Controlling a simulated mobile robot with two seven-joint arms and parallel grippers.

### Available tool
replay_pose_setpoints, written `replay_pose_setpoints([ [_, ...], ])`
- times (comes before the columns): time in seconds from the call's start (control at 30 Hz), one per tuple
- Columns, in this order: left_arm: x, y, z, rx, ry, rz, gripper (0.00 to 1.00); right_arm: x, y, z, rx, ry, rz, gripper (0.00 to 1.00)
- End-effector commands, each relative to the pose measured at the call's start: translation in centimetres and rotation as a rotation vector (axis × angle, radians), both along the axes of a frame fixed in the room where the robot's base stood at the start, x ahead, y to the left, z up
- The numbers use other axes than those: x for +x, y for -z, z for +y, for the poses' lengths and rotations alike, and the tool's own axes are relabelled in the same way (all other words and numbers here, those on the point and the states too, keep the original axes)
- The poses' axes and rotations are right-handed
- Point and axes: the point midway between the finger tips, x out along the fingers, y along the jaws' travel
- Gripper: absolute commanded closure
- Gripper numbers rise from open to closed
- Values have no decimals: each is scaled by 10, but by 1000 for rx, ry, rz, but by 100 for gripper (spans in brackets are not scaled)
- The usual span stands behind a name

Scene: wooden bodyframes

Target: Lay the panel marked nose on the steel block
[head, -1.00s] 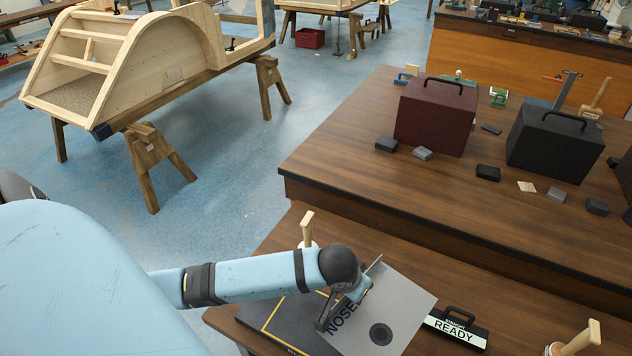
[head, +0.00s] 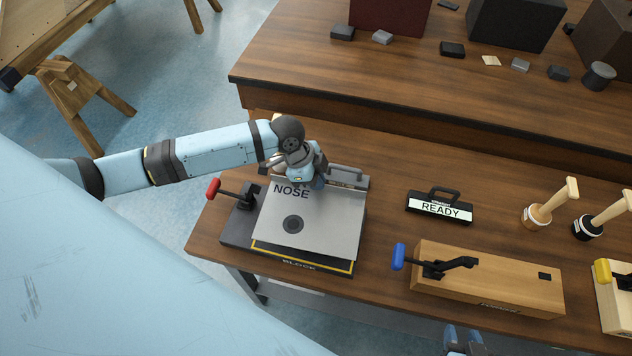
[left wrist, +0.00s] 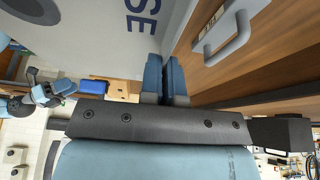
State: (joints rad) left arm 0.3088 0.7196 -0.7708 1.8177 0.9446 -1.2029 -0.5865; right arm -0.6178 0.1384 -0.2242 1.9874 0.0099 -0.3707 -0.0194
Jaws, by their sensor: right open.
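The grey panel marked nose (head: 325,222), with a dark round spot, is over the dark steel block (head: 237,232), which has a yellow border line. The panel covers most of the block's top; I cannot tell whether it touches it. My left gripper (head: 308,180) is shut on the panel's far edge. In the left wrist view, the two blue fingers (left wrist: 165,80) are close together at the panel (left wrist: 95,25), with the letters SE visible. My right gripper (head: 464,341) is open and empty at the bottom edge, partly cut off.
A red-handled clamp (head: 230,192) stands at the block's left. A grey handle (head: 346,172) is behind the panel. To the right are a READY sign (head: 440,208), a wooden block (head: 485,280) with a blue-handled clamp (head: 400,256), and two stamps (head: 540,212). Bare table lies between.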

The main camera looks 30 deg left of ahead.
Motion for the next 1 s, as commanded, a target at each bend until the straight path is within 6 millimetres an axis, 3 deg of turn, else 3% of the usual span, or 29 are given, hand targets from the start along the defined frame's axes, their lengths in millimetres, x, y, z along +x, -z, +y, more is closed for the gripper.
replay_pose_setpoints([
  [0.27,2,8,1,0,43,-1,100,1,3,4,7,-5,-7,57],
  [0.73,1,48,1,1,42,-1,100,0,50,8,11,-12,4,57],
  [1.0,2,63,1,0,40,1,100,0,54,6,6,-9,5,57],
])
